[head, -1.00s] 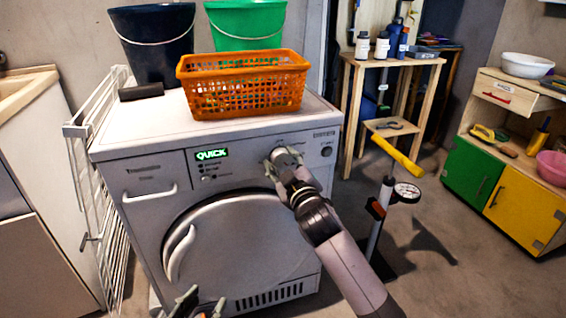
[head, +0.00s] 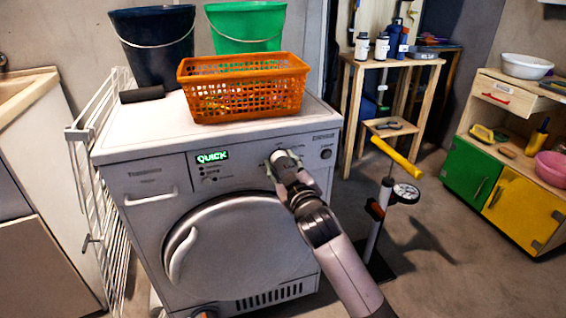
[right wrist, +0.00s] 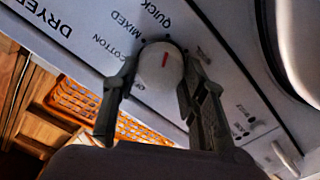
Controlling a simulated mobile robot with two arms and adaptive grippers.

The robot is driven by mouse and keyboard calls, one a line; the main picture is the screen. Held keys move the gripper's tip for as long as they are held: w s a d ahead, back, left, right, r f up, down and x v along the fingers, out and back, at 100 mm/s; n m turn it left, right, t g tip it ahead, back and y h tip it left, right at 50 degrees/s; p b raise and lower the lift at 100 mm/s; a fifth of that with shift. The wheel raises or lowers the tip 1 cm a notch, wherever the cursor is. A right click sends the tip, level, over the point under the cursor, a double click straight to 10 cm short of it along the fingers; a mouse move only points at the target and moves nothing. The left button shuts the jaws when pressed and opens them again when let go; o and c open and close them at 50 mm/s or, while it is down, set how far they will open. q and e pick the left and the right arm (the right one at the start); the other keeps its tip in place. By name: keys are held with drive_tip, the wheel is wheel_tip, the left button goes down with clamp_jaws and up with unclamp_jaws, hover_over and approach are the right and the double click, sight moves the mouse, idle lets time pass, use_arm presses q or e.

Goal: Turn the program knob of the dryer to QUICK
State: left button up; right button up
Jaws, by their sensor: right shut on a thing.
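The dryer (head: 150,245) stands ahead, with its round door shut. Its lit display (head: 212,157) reads QUICK in green. My right gripper (head: 283,162) is at the control panel, shut on the program knob. In the right wrist view the white program knob (right wrist: 160,72) sits between the two fingers, one on each side. Its red mark points up the picture, toward the QUICK label (right wrist: 156,14). The MIXED and COTTON labels lie to the left of it. The right gripper and arm hide most of the knob in the head view. My left gripper is not clearly in view.
An orange basket (head: 245,92), a dark bucket (head: 153,50) and a green bucket (head: 245,28) stand on the dryer. A white drying rack (head: 100,180) is at its left. A floor pump (head: 382,200) with a yellow handle stands at its right.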

drive_tip(key=o, duration=1.2)
drive_tip(key=shift+c, duration=0.2)
drive_tip(key=v, duration=1.2)
